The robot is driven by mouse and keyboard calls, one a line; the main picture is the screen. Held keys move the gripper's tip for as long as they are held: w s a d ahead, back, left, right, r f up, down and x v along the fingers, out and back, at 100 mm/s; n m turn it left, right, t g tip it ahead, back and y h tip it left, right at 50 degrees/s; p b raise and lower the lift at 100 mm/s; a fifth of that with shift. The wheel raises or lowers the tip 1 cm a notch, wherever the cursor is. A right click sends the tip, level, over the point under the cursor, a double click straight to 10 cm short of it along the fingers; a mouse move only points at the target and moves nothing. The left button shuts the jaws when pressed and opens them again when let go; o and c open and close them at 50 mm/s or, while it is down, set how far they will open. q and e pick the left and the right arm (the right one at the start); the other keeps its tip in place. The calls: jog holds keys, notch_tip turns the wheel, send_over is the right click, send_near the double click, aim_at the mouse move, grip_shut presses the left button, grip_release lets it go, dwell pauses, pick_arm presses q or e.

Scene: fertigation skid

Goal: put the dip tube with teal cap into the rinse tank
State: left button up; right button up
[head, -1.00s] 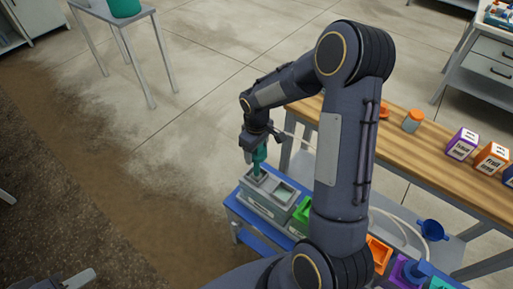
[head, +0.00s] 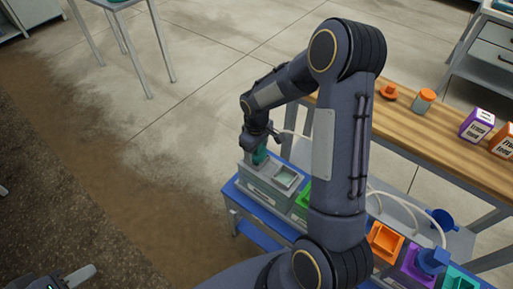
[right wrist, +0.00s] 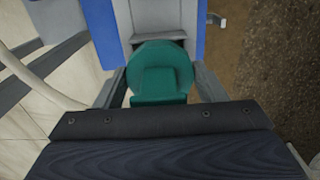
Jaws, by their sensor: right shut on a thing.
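The teal cap (head: 260,156) of the dip tube is between the fingers of my right gripper (head: 257,146), which is shut on it. In the right wrist view the cap (right wrist: 160,75) fills the space between the two fingers. The cap is at the left opening of a grey tank (head: 268,197) that has a label on its front. The tube below the cap is hidden, so I cannot tell how far it is inside. The grey tank also shows in the wrist view (right wrist: 163,14). My left gripper (head: 72,279) is partly in view at the bottom left.
The tank stands on a blue-topped bench (head: 230,192) beside a green bin (head: 302,198). An orange bin (head: 384,241) and a blue funnel (head: 432,260) are to the right. A wooden table (head: 400,123) stands behind. The floor left of the bench is clear.

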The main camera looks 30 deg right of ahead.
jog(key=shift+f, duration=0.5)
jog(key=o, duration=1.4)
jog(key=shift+c, duration=0.2)
jog(key=shift+r, duration=0.15)
notch_tip(320, 180, up, 8)
jog(key=shift+f, duration=0.2)
